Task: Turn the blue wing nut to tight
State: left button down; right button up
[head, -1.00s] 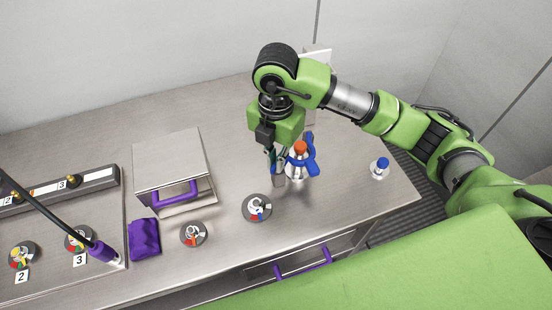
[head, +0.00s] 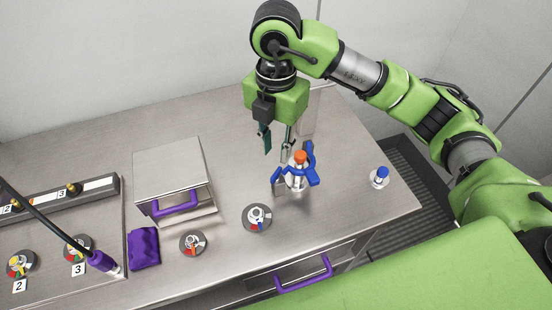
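The blue wing nut (head: 312,178) sits around an upright metal post with an orange top (head: 300,156), on the right part of the steel table. Its blue wings stick out to several sides. My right gripper (head: 276,147) points down, just behind and to the left of the nut. Its two fingers are spread apart with nothing between them, and it looks clear of the nut. My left gripper does not show.
A small blue-capped post (head: 380,177) stands near the table's right edge. Round dials (head: 257,217) and (head: 192,243) lie in front. A steel box with a purple handle (head: 173,202), a purple cloth (head: 144,248) and a purple-tipped wand (head: 105,260) are to the left.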

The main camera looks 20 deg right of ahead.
jog(key=shift+r, duration=1.85)
jog(key=shift+f, duration=0.1)
